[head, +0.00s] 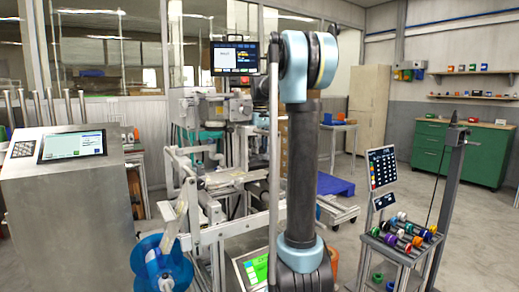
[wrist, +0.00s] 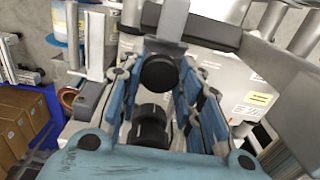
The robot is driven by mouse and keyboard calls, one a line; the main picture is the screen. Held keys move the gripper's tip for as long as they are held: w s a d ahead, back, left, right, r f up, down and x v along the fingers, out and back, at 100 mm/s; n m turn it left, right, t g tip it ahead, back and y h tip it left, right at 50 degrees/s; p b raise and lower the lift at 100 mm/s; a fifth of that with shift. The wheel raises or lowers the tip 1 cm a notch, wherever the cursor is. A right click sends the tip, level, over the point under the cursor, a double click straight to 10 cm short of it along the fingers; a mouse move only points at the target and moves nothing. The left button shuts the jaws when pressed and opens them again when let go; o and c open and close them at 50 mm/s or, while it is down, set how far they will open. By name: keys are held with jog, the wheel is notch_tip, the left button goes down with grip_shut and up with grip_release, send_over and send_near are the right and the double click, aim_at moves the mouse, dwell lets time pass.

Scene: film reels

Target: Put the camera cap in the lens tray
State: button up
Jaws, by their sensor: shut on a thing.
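In the wrist view, my gripper (wrist: 161,68) has its blue fingers on either side of a round black piece (wrist: 158,73), which looks like the camera cap. The gripper is shut on it, near the fingertips. A second black cylindrical piece (wrist: 150,127) shows lower down between the fingers; I cannot tell whether it is loose or part of my gripper. In the head view my arm stands upright in the middle, and I cannot make out the gripper. I cannot pick out the lens tray for certain in either view.
In the head view, a metal cabinet with a screen (head: 65,190) stands left, near a blue drum (head: 175,272). A small table (head: 392,250) with several coloured reels stands right, before a green cabinet (head: 480,153). Brown boxes (wrist: 20,127) show left in the wrist view.

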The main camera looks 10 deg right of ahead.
aim_at(260, 149)
jog(key=shift+f, duration=0.6)
jog(key=o, duration=0.9)
jog(key=shift+o, duration=0.2)
notch_tip(260, 149, up, 13)
jog(key=shift+r, duration=0.1)
